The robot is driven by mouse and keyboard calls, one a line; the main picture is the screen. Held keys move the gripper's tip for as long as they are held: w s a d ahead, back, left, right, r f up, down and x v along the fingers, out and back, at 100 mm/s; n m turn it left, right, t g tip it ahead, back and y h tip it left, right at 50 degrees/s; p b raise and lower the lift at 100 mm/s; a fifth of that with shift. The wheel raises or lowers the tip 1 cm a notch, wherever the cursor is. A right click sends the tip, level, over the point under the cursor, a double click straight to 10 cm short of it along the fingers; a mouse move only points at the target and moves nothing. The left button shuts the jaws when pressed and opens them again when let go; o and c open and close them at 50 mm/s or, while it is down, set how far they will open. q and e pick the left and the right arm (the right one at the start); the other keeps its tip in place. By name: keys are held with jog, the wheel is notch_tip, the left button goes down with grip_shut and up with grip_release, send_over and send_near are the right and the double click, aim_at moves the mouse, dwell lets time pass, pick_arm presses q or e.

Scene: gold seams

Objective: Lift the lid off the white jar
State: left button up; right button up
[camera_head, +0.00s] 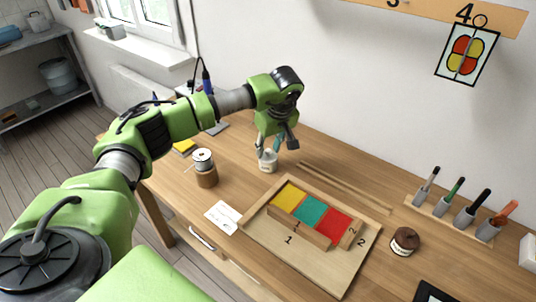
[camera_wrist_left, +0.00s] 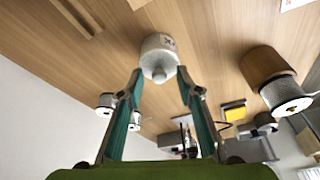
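The white jar (camera_head: 268,162) stands on the wooden workbench, below my left gripper (camera_head: 270,147). The wrist view does not clearly show whether the fingertips touch the lid; a gap shows on each side. My right gripper is in neither view.
A wire spool on a brown block (camera_head: 206,172) stands left of the jar. A wooden tray (camera_head: 335,272) with yellow, teal and red panes lies in front. Thin wooden strips (camera_head: 345,184) lie to the right. A tool rack (camera_head: 455,219) and a brown-topped jar (camera_head: 404,241) are farther right.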

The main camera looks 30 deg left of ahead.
pick_arm(q)
grip_shut()
dwell(0.3)
